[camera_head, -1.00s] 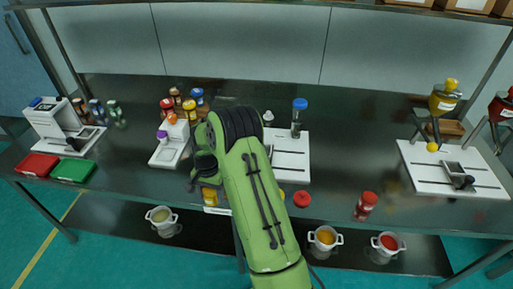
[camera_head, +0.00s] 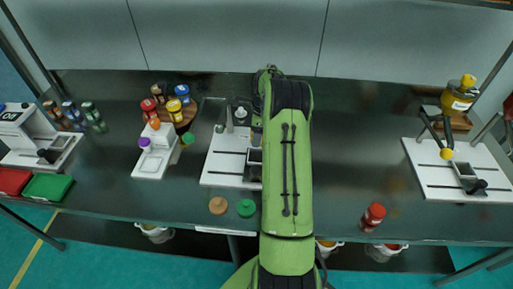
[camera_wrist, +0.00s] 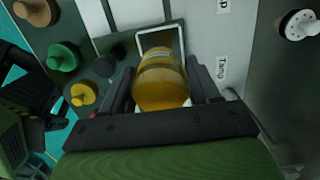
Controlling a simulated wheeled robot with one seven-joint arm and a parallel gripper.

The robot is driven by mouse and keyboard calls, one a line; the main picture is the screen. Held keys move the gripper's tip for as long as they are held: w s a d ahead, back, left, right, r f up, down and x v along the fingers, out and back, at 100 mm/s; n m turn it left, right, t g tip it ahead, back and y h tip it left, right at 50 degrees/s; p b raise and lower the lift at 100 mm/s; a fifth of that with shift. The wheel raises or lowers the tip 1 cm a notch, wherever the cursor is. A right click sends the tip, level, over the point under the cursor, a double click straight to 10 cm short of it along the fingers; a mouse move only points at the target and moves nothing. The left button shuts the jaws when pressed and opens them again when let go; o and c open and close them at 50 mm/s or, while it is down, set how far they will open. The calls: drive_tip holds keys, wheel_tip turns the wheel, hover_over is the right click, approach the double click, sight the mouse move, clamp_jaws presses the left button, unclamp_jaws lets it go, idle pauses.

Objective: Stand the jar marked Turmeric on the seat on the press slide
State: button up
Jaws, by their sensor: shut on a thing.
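My gripper (camera_wrist: 163,90) is shut on a jar with yellow-orange contents (camera_wrist: 160,78) in the wrist view. No name can be read on the jar in this view. Just beyond the jar is a square, pale-rimmed seat (camera_wrist: 143,40) on the white press plate; the jar overlaps it in the picture, and I cannot tell whether they touch. In the head view the press plate (camera_head: 225,170) lies mid-table, with a dark slide part (camera_head: 254,165) at my arm's edge. My arm hides the gripper and jar there.
A dark knob (camera_wrist: 105,66) is near the seat.

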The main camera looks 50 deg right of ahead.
wheel_tip(320, 180, down, 8)
drive_tip(key=shift+r+b, duration=0.2)
drive_tip(key=shift+b, duration=0.25)
drive_tip(key=o, duration=1)
drive_tip(key=shift+f, duration=0.15)
drive_tip(key=shift+o, duration=0.2)
